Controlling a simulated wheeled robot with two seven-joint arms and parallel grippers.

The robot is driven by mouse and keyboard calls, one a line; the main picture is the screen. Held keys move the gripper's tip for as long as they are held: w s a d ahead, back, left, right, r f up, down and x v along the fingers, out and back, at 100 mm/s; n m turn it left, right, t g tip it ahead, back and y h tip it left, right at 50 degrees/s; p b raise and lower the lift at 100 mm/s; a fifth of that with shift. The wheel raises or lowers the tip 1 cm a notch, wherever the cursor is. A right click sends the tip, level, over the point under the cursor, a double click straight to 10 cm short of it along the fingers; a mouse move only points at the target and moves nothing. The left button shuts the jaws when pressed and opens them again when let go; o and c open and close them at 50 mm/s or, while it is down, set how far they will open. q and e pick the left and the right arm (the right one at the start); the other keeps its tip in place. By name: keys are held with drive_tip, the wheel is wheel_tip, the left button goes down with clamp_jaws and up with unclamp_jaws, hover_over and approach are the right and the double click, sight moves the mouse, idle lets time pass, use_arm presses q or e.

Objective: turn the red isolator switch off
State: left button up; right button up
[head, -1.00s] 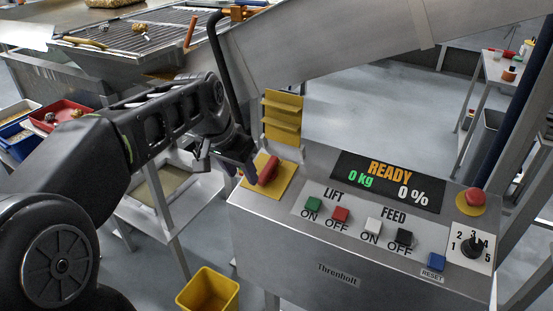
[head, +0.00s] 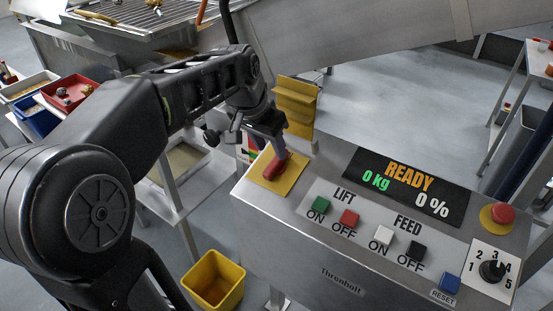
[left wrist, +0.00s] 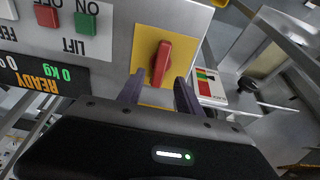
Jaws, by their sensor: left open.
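The red isolator switch (head: 274,168) is a red handle on a yellow square plate (head: 262,183) at the left end of the grey control panel. In the left wrist view the handle (left wrist: 162,60) runs nearly upright in the picture, slightly slanted, on its yellow plate (left wrist: 187,48). My left gripper (head: 279,152) is at the switch, its fingers pointing down. In the left wrist view its two open fingers (left wrist: 160,82) lie either side of the handle's near end. I cannot tell whether either finger touches it. My right gripper is out of view.
The panel carries a READY display (head: 408,180), lift and feed buttons, a blue reset button (head: 449,283), a red mushroom button (head: 502,214) and a numbered selector knob (head: 491,271). A yellow bin (head: 213,281) is on the floor.

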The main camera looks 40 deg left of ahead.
sight(276, 160)
use_arm(q)
drive_tip(key=x, duration=0.6)
drive_tip(key=shift+w+f, duration=0.1)
drive_tip(key=shift+f, duration=0.25)
drive_tip(key=shift+c, duration=0.5)
clamp_jaws()
